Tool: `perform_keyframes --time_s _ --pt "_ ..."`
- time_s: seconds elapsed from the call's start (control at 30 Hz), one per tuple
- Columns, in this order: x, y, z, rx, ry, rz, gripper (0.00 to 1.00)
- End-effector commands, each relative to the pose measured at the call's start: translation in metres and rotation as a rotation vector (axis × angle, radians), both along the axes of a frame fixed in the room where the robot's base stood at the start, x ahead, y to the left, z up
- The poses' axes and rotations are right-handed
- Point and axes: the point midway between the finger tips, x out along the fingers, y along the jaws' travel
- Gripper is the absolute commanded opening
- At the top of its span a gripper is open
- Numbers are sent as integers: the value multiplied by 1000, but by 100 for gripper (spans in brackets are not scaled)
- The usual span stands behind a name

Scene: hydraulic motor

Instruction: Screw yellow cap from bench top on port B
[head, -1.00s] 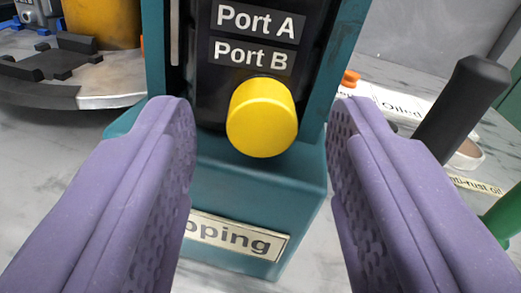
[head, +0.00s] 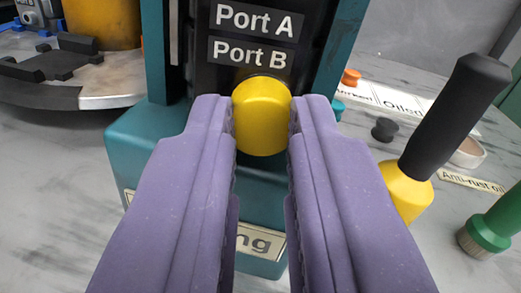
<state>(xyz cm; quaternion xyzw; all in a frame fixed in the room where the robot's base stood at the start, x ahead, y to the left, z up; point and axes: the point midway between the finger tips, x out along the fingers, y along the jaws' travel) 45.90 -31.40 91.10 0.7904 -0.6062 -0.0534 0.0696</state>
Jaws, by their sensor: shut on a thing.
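The yellow cap (head: 262,118) sits at port B, right under the "Port B" label (head: 249,53) on the black panel of the teal motor stand (head: 140,150). My gripper (head: 262,125) is shut on the cap, one purple finger against its left side and one against its right. The port behind the cap is hidden. How far the cap is threaded cannot be told.
A yellow tool with a black handle (head: 455,115) and a green bottle-like object (head: 490,230) stand on the right. Small caps, an orange one (head: 351,77) and a black one (head: 384,129), lie on the marble bench. A metal disc (head: 115,85) with black parts is at the left.

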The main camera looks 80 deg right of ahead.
Motion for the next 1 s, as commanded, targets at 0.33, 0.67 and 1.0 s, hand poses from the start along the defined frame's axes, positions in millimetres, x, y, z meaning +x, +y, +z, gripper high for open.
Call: perform_keyframes --time_s 0.33,0.67,1.0 --pt "0 -1 -3 74 -275 -1 0" --pt "0 -1 0 89 -333 0 0" --pt "0 -1 0 89 -332 0 36"
